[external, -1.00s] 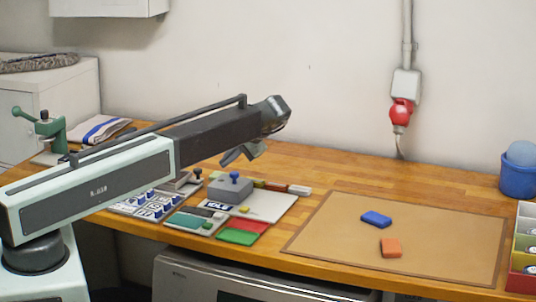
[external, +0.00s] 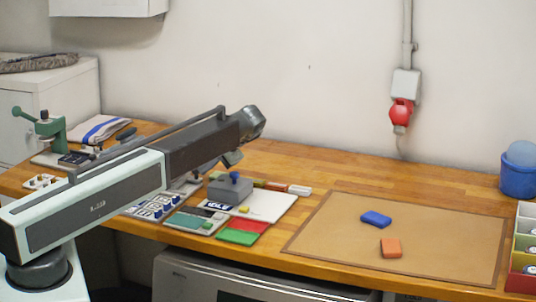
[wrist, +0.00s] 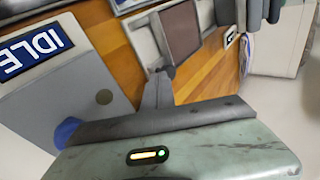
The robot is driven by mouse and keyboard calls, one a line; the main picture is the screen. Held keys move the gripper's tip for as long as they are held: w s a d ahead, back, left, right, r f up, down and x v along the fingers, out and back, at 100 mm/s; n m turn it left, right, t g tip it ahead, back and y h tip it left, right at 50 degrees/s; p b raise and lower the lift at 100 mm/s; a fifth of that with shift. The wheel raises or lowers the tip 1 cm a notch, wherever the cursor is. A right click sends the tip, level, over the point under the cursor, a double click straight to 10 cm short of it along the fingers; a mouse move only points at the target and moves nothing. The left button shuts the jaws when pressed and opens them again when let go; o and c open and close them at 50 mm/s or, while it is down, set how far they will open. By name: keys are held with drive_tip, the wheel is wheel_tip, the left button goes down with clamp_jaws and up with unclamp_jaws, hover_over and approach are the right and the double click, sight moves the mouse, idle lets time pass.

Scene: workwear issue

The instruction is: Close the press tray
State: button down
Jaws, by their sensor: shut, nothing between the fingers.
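In the external view my arm partly hides this spot. My gripper (wrist: 158,78) is shut and empty, its tips close beside the knob; I cannot tell whether they touch. In the external view my gripper (external: 231,158) is above the bench, behind the grey block. A green hand press (external: 47,128) stands at the far left.
The grey block (external: 230,190) with a blue knob and an IDLE sign (wrist: 35,45) stand close by. Cards and pads, including a red and green one (external: 243,231), lie in front. A brown mat (external: 335,235) with blue and orange blocks is at the right.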

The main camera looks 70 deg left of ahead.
drive_tip(key=s+a, duration=0.9)
drive_tip(key=w+d, duration=0.1)
drive_tip(key=w+d+r+p, duration=0.2)
drive_tip(key=d, duration=0.1)
drive_tip(key=shift+d, duration=0.1)
drive_tip(key=p+v, duration=0.6)
drive_tip(key=v, duration=0.2)
drive_tip(key=shift+w+d, duration=0.25)
drive_tip(key=shift+r, duration=0.1)
